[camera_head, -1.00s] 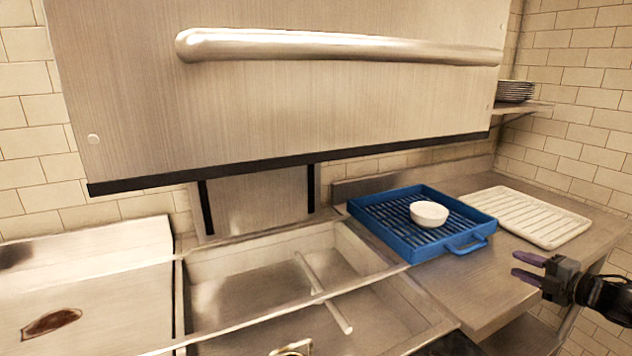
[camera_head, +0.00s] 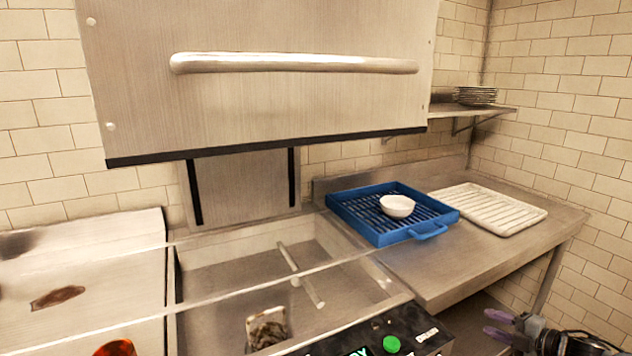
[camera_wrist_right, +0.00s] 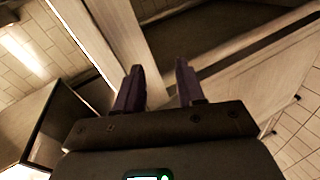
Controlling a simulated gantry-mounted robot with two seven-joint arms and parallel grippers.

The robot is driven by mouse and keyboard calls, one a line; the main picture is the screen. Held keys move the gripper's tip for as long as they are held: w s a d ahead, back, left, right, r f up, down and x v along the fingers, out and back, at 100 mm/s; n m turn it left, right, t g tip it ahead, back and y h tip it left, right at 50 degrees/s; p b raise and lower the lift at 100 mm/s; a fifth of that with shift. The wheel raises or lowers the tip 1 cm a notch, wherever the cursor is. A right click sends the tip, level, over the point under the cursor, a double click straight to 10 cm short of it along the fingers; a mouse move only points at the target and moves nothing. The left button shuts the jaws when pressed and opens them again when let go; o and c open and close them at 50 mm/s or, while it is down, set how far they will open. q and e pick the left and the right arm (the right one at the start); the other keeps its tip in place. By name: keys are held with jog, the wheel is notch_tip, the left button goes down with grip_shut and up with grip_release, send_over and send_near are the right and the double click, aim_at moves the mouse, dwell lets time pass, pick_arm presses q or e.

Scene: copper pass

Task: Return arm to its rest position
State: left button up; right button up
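My right gripper (camera_head: 497,326) is at the lower right of the head view, in front of and below the counter edge. In the right wrist view its two purple fingers (camera_wrist_right: 158,88) stand apart with nothing between them. It is open and empty, and touches nothing that I can see. My left gripper is not in the head view. A white bowl (camera_head: 397,206) sits upright in a blue slatted rack (camera_head: 372,232) on the counter, well away from my right gripper.
A white ribbed tray (camera_head: 490,211) lies on the steel counter (camera_head: 460,272) right of the rack. Plates (camera_head: 475,96) are stacked on a wall shelf. An orange object (camera_head: 116,347) shows at the bottom edge.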

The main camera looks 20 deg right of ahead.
jog(key=s+a+f+g+y, duration=0.15)
jog(key=s+a+f, duration=0.25)
jog(key=a+f, duration=0.8)
jog(key=s+a+f+m, duration=0.2)
jog(key=s+a+f, duration=0.15)
jog(key=a, duration=0.25)
jog(key=s+a+f+m+g, duration=0.1)
jog(key=s+a+f, duration=0.25)
jog(key=a, duration=0.35)
jog(key=s+a+f+m, duration=0.2)
jog(key=s+a+f, duration=0.15)
jog(key=a, duration=0.25)
jog(key=s+a+m+g+h, duration=0.1)
jog(key=s+a+m+h, duration=0.1)
jog(key=s+a+m, duration=0.4)
jog(key=s+r+m+g+h, duration=0.3)
jog(key=s+r+m+g, duration=0.35)
jog(key=s, duration=0.45)
pick_arm(q)
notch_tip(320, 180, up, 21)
jog(key=p, duration=2.1)
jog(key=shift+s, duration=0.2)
pick_arm(e)
notch_tip(320, 180, up, 21)
jog(key=shift+w, duration=0.15)
